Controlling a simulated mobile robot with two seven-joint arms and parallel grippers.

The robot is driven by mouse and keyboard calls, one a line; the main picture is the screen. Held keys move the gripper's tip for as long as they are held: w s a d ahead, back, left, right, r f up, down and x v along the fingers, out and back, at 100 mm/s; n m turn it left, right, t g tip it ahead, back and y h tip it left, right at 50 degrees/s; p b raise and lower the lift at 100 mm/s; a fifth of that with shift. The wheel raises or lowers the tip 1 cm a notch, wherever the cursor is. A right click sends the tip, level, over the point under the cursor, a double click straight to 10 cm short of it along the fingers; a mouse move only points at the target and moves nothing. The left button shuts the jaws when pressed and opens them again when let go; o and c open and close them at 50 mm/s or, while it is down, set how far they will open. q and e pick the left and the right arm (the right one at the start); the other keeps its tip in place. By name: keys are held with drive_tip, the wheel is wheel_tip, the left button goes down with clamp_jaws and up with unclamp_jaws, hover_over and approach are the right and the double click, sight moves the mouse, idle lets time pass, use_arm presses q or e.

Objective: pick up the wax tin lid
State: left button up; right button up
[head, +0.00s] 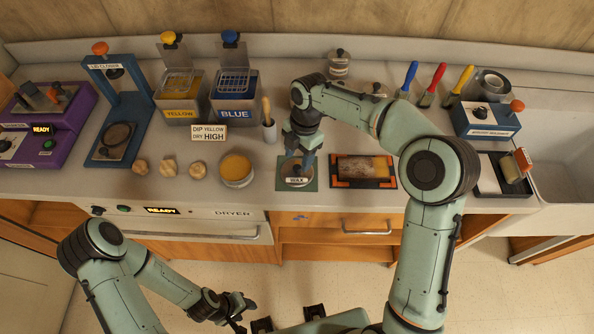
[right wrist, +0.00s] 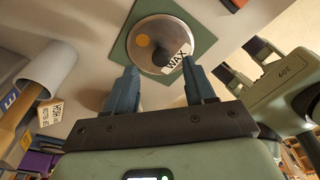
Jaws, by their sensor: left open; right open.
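The wax tin lid (right wrist: 150,28) is a round silver disc with a dark knob near its middle and an orange dot. It lies on a green square mat (right wrist: 124,45), with a white WAX label at its edge. In the head view the lid (head: 297,168) is partly hidden by my right gripper (head: 299,158). That gripper is open and points down just above the lid; in the right wrist view its fingers (right wrist: 158,80) are apart, with nothing between them. An open tin of orange-yellow wax (head: 237,168) stands left of the mat. My left gripper (head: 238,312) is open and empty, low in front of the counter.
A black-and-orange tray (head: 365,183) lies close to the right of the mat. Several round wooden pieces (head: 168,167) lie further left. YELLOW (head: 181,110) and BLUE (head: 235,112) tanks stand behind.

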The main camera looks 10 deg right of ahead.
sight(297, 167)
drive_tip(key=f, duration=0.3)
drive_tip(key=shift+s+a+f, duration=0.2)
drive_tip(key=shift+s+f, duration=0.05)
drive_tip(key=shift+c, duration=0.3)
clamp_jaws()
